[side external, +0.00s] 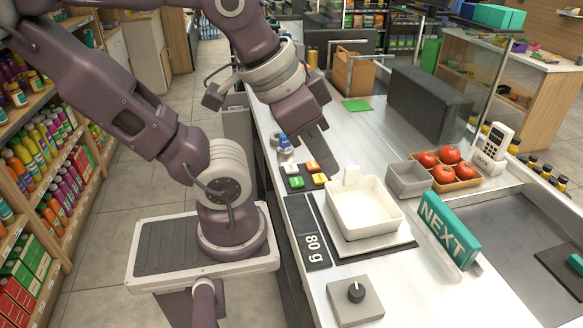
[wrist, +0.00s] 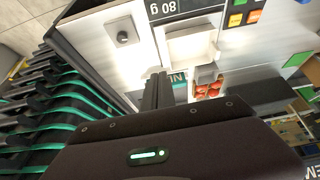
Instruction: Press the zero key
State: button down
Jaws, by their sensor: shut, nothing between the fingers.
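A small dark keypad carries several coloured keys on the counter behind the scale: a white key (side external: 292,169), an orange key (side external: 313,166), a green key (side external: 296,182) and a yellow-orange key (side external: 319,179). Their labels are too small to read, so I cannot tell which is zero. Orange keys (wrist: 254,16) also show at the top right of the wrist view. The scale display (side external: 314,246) reads 80 g, and a white tray (side external: 362,222) sits on the scale. My gripper (side external: 324,166) is shut and empty, above the counter near the keys; the wrist view shows its fingers (wrist: 157,76).
A box with a black knob (side external: 356,292) stands in front of the scale. A teal NEXT sign (side external: 447,228), a grey bin (side external: 408,181), a tomato crate (side external: 462,184) and a card terminal (side external: 492,145) stand to the right. Blue-and-silver items (side external: 284,145) stand behind the keys.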

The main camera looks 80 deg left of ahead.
dwell(0.3)
jog(key=g+y, duration=0.7)
jog(key=g, duration=0.5)
send_over(294, 169)
notch_tip(294, 169, down, 11)
jog(key=shift+m, duration=0.4)
jog(key=shift+a, duration=0.1)
jog(key=shift+f, duration=4.4)
jog(key=shift+f, duration=0.4)
